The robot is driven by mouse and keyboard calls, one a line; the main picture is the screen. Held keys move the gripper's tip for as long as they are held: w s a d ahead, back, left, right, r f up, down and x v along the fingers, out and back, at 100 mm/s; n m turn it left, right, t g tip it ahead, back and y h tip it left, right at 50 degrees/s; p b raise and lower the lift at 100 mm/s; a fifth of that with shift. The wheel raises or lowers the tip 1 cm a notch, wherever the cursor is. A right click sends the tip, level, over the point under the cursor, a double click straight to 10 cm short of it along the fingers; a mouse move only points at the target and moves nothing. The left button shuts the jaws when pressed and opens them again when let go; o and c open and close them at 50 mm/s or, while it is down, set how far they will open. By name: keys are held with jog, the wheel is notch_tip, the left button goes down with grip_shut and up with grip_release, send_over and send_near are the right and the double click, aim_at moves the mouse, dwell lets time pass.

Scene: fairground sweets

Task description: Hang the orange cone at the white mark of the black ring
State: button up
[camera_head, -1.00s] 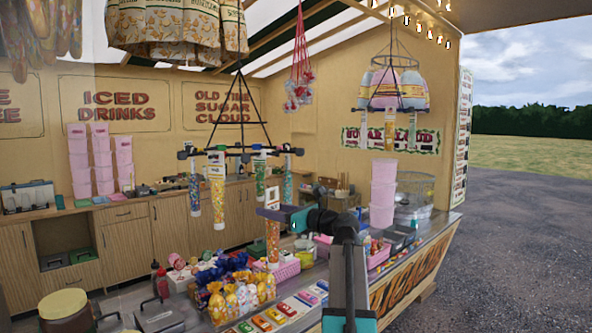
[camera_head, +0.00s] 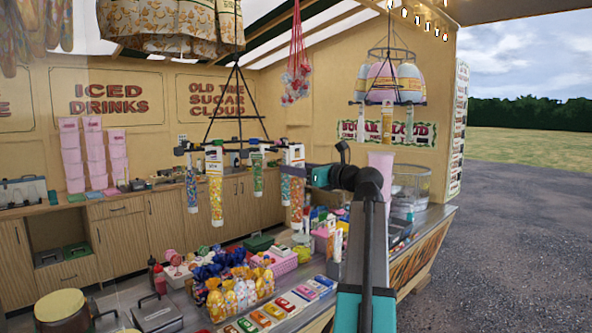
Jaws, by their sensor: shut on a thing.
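My gripper (camera_head: 308,176) is shut on the orange cone (camera_head: 297,202), a slim clear tube of orange sweets with a white top. The cone hangs upright, tip down, beside the right side of the black ring (camera_head: 234,149). In the picture it overlaps the ring's right end and partly covers a blue cone hanging there. I cannot tell whether it touches the ring. Another orange cone (camera_head: 215,187), a blue cone (camera_head: 192,190) and a green cone (camera_head: 257,177) hang from the ring. I cannot make out the white mark.
The counter below holds bagged sweets (camera_head: 232,297), a pink basket (camera_head: 272,260) and a row of small coloured packets (camera_head: 262,319). A second hanging rack (camera_head: 392,101) is at the right. Pale bags (camera_head: 170,25) hang at upper left.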

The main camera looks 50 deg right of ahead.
jog(key=shift+w+d, duration=0.1)
jog(key=shift+w, duration=0.15)
jog(key=w+b, duration=0.3)
jog(key=w, duration=0.3)
jog(key=shift+w+d, duration=0.15)
jog(key=shift+w, duration=0.1)
dwell(0.9)
jog(key=shift+f, duration=0.1)
jog(key=shift+w+p, duration=0.1)
jog(key=shift+p, duration=0.6)
dwell(1.0)
jog(key=shift+w+p, duration=0.2)
jog(key=shift+p, duration=0.1)
dwell(0.5)
